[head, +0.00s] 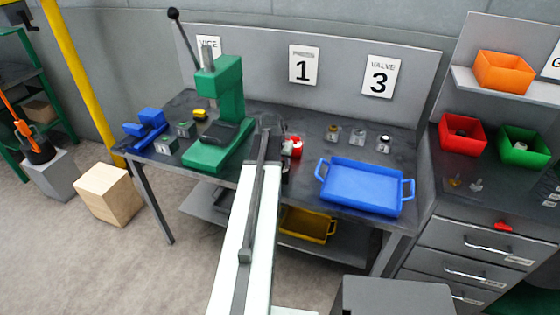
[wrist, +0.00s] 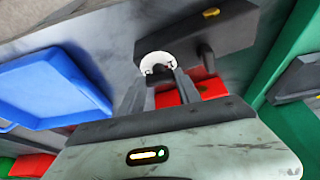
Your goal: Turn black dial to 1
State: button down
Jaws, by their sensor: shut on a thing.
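My gripper (wrist: 163,78) has its two fingers closed around a small dark knob, which I take for the black dial (wrist: 160,69). A round white face (wrist: 152,60) shows around it at the fingertips. It sits against a dark block (wrist: 215,32), and a short grey lever shows beside it. The number or pointer on the dial is too small to read. In the head view my gripper (head: 269,128) is at the bench middle, left of a red part (head: 293,146), and my arm hides the dial there.
A blue tray (head: 362,186) lies right of my arm; a green press (head: 217,116) stands left. Three small knobbed blocks, one of them here (head: 384,142), sit behind the tray.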

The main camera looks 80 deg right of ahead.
jog(key=c, duration=0.8)
grip_release()
jog(key=shift+c, duration=0.2)
jog(key=p+v, duration=0.7)
jog(key=shift+r, duration=0.45)
jog(key=shift+a, duration=0.1)
